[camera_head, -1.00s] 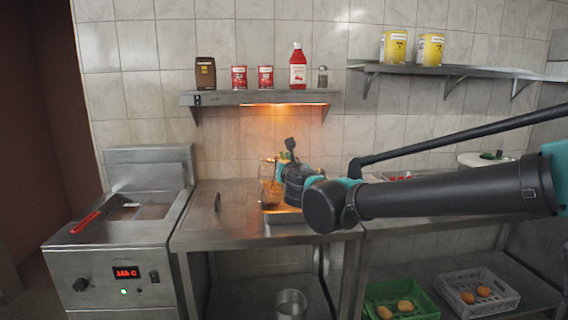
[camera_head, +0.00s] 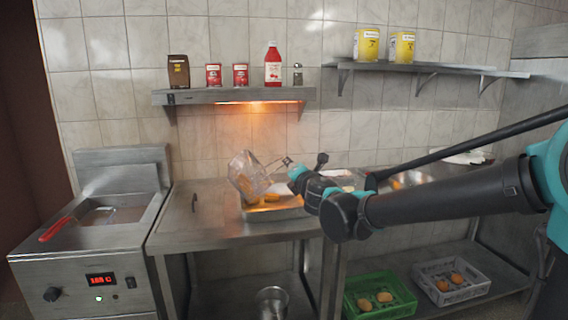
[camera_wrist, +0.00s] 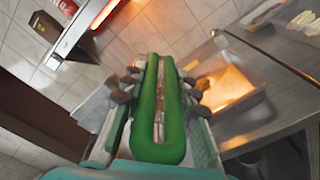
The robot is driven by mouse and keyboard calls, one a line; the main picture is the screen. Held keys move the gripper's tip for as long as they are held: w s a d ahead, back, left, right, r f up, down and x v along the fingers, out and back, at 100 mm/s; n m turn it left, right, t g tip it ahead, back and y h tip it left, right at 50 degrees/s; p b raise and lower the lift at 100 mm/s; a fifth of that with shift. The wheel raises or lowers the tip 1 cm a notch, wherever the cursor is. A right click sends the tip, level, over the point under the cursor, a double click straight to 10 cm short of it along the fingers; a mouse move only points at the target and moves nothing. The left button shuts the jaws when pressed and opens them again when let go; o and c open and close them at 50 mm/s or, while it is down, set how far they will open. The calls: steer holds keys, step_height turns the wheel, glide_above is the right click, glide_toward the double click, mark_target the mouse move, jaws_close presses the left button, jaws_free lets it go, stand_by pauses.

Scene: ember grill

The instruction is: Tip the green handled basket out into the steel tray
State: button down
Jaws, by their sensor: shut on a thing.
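The wire-mesh basket (camera_head: 247,176) is tilted steeply above the steel tray (camera_head: 278,214), its mouth toward the tray. Golden pieces show inside the basket, and a few lie in the tray under it. In the wrist view my gripper (camera_wrist: 162,88) is shut on the basket's green handle (camera_wrist: 158,148), which lies lengthwise between the fingers. In the head view my gripper (camera_head: 291,166) is to the right of the basket, and the handle is mostly hidden there. The tray also shows in the wrist view (camera_wrist: 262,92), lit orange.
A fryer (camera_head: 90,235) with a red-handled basket (camera_head: 57,229) stands at left. A shelf (camera_head: 235,96) with bottles and tins hangs above the tray. The steel counter (camera_head: 190,230) left of the tray is mostly clear. Green (camera_head: 380,310) and grey crates (camera_head: 452,294) sit below.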

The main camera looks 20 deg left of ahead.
steer(key=w+d+f+m, duration=0.2)
steer(key=d+f+m, duration=0.1)
steer(key=f+m, duration=0.5)
steer(key=w+d+f+m, duration=0.2)
steer(key=d+f+m, duration=0.1)
steer(key=f+m, duration=0.6)
steer(key=shift+d+f+t, duration=0.3)
steer(key=shift+f, duration=1.75)
steer(key=shift+r, duration=0.1)
